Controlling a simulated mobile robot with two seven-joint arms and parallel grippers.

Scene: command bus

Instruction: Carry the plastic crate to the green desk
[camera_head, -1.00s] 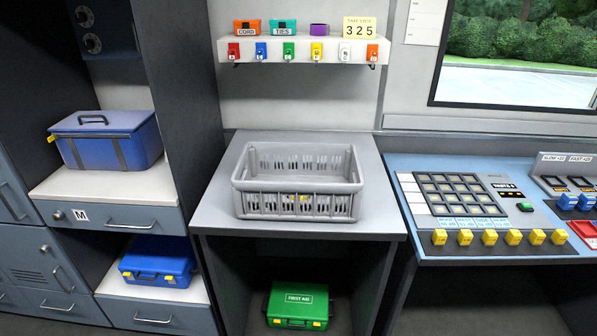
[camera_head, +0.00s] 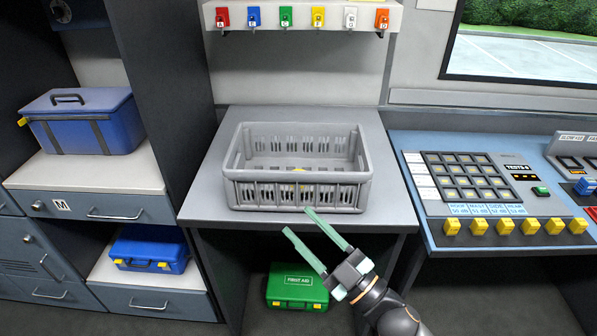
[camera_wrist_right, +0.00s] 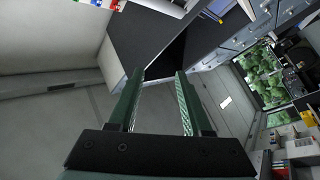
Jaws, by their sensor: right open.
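The grey plastic crate (camera_head: 297,195) stands upright on a grey counter (camera_head: 196,207). Something small and yellow shows inside it, too small to name. My right gripper (camera_head: 302,233) is in front of the counter, below and in front of the crate's front wall and apart from it. Its two green fingers are spread with nothing between them, as the right wrist view (camera_wrist_right: 158,75) also shows. My left gripper is in no view. No desk that is clearly green shows; a blue control desk (camera_head: 431,238) stands to the right.
A green first aid case (camera_head: 297,291) sits under the counter. Blue cases stand on the left shelves, one higher (camera_head: 85,122) and one lower (camera_head: 150,250). A rack with coloured key tags (camera_head: 300,22) hangs above the crate. The counter is bare around the crate.

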